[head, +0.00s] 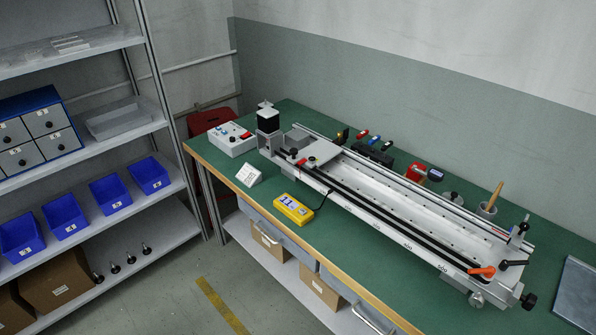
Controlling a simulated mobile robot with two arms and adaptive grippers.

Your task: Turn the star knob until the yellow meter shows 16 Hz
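The yellow meter (293,209) lies on the green bench top in front of the gantry rail. Its small lit display seems to begin with 11, but the full reading is too small to tell. A dark cable runs from it to the rail. A black knob (528,301) sticks out at the right end of the gantry (400,215); it looks like the star knob, but its shape is too small to be sure. Neither of my grippers is in view.
An orange lever (482,270) and a black handle (514,264) sit near the knob. A grey plate (575,290) lies to its right. A control box (232,139) and a white card (248,175) stand at the left. The front bench strip right of the meter is clear.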

